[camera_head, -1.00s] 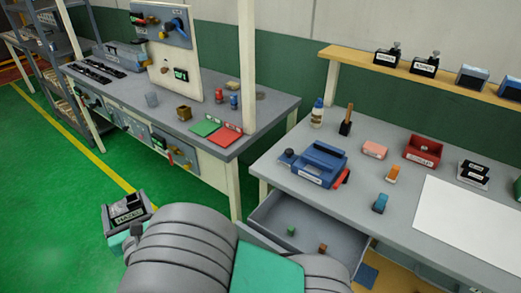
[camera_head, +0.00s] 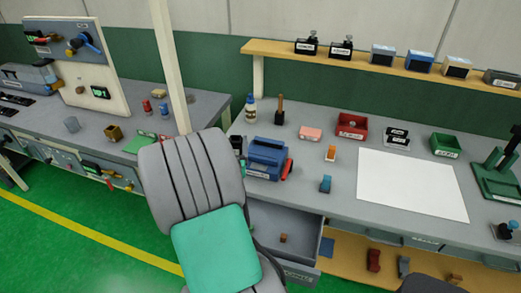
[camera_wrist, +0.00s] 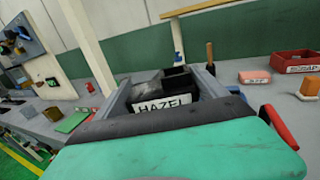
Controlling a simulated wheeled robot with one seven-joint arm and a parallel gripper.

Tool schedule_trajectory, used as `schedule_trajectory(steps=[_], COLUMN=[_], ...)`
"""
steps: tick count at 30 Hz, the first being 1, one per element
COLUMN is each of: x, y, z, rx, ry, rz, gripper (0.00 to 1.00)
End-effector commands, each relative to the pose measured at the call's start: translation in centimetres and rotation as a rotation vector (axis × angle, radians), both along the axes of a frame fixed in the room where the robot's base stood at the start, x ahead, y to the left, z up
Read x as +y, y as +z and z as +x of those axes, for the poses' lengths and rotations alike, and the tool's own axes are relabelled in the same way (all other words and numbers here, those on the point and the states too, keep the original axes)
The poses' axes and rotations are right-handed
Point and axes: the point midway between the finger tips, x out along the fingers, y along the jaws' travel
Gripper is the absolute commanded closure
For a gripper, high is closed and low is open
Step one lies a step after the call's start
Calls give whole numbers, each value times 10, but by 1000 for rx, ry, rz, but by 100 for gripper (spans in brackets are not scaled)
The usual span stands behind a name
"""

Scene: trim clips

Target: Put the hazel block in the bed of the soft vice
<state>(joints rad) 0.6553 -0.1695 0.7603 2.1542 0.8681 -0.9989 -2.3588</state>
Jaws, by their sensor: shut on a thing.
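The hazel block (camera_wrist: 166,104), dark with a white HAZEL label, is between the two grey fingers of my gripper (camera_wrist: 163,88), which is shut on it. In the head view my arm hides most or all of the gripper and block. The blue soft vice (camera_head: 266,158) stands on the near left part of the right bench, just right of my arm, with a red handle at its right side. The red handle also shows at the right of the wrist view. The vice's bed is not clearly visible.
An open drawer (camera_head: 288,226) with small blocks juts out below the vice. A glue bottle (camera_head: 251,109), a pink block (camera_head: 310,133), a red bin (camera_head: 352,126) and a blue clip (camera_head: 325,184) stand nearby. A white sheet (camera_head: 410,184) lies on the right.

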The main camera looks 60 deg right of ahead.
Motion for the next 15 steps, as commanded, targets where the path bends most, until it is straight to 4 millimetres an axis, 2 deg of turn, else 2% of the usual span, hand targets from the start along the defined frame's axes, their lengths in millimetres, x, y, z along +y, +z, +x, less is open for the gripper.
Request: schedule_trajectory(steps=[1,3,7,9,12,15], x=[-23,-45,-70,-76,-81,-87], y=[13,22,35,40,43,33], z=[-34,-75,-136,-158,-175,-168], rx=[-4,-2,-1,-1,0,2], ry=[-70,-147,-258,-297,-327,-329], rz=[-2,-2,-1,-1,-1,-1], gripper=[65,65,65,65,65,65])
